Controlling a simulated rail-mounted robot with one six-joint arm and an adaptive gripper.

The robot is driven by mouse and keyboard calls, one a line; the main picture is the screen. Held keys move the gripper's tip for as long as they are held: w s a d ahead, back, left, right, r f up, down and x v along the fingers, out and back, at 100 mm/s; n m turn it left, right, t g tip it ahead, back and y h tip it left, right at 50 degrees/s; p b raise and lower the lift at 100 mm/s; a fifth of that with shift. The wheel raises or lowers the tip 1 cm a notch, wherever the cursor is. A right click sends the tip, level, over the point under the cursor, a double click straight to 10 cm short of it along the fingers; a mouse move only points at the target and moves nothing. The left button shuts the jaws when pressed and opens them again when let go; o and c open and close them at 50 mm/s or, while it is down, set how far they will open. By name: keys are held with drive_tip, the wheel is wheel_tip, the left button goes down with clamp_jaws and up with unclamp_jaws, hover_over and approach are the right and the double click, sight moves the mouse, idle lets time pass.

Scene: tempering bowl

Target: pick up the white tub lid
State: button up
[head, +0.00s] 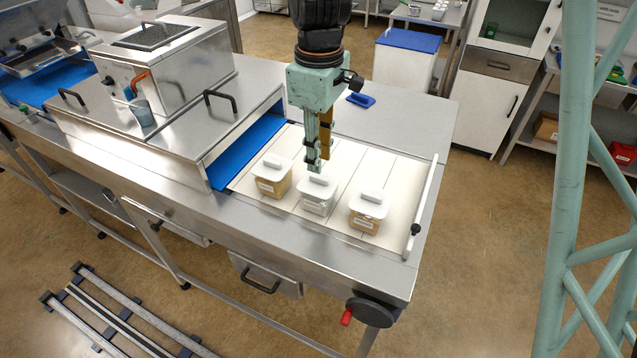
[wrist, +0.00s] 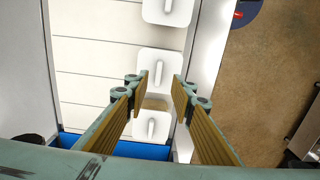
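Three lidded tubs stand in a row on the pale slatted surface. The middle tub (head: 316,206) looks whitish, and its white lid (head: 313,188) has a raised bar handle. My gripper (head: 317,168) is above this lid, pointing down. In the wrist view the middle lid (wrist: 160,63) lies beyond and between my open fingertips (wrist: 160,80), and its handle runs between them. Nothing is held. The fingers seem apart from the lid, but the exact height gap is hard to tell.
A tan tub (head: 272,187) stands close on the left and a brown tub (head: 365,223) on the right, both with similar white lids. A steel machine with a blue belt (head: 251,145) is at left. A white rail (head: 424,207) edges the right side. A blue object (head: 361,100) lies behind.

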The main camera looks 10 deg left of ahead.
sight(319, 177)
drive_tip(key=shift+f, duration=0.5)
drive_tip(key=shift+f, duration=0.15)
drive_tip(key=shift+w+f, duration=0.15)
drive_tip(key=shift+f, duration=2.3)
drive_tip(key=shift+c, duration=0.7)
clamp_jaws()
